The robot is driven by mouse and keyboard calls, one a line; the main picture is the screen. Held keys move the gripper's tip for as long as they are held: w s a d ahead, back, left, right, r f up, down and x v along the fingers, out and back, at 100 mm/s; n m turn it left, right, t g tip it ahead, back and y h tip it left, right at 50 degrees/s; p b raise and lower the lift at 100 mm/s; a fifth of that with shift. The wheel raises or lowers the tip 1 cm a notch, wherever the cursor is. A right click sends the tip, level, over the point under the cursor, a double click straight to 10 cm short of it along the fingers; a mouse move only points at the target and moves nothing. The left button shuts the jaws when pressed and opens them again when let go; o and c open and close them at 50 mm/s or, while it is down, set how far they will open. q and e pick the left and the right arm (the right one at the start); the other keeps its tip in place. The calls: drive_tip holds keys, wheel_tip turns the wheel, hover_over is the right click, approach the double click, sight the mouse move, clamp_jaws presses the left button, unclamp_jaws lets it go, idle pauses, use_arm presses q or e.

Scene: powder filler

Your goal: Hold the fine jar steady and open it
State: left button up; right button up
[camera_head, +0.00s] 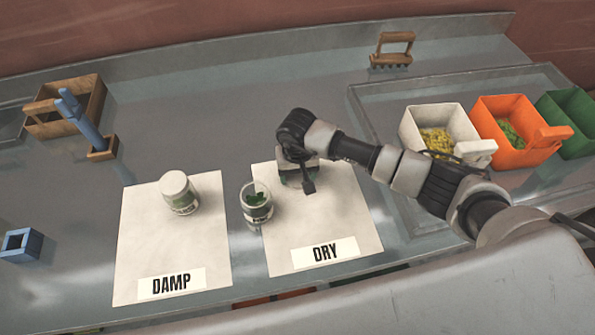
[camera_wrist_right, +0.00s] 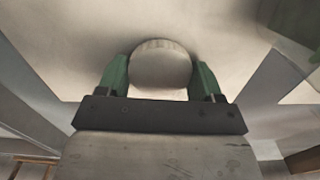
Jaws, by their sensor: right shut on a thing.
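A jar with a white lid (camera_head: 175,184) stands upright on the DAMP sheet. An open glass jar (camera_head: 256,205) with green pieces inside stands at the left edge of the DRY sheet, without a lid. The small labels on both jars are too small to read. My right gripper (camera_head: 305,185) is over the upper part of the DRY sheet, right of the open jar. In the wrist view, its green fingers (camera_wrist_right: 160,78) are shut on a round pale lid (camera_wrist_right: 160,64). Whether anything is under this lid is hidden. My left gripper is in neither view.
The DAMP sheet (camera_head: 140,240) and DRY sheet (camera_head: 345,215) lie side by side. White (camera_head: 410,130), orange (camera_head: 490,125) and green (camera_head: 575,130) bins stand at right. A wooden rack (camera_head: 392,52) stands behind.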

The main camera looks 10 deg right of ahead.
sight(298, 176)
drive_tip(key=shift+f, duration=0.2)
drive_tip(key=o, duration=1)
drive_tip(key=shift+r, duration=0.4)
wheel_tip(298, 176, up, 12)
drive_tip(key=b, duration=0.2)
drive_tip(key=shift+f+b, duration=0.2)
drive_tip(key=shift+b, duration=0.2)
drive_tip(key=shift+s, duration=0.1)
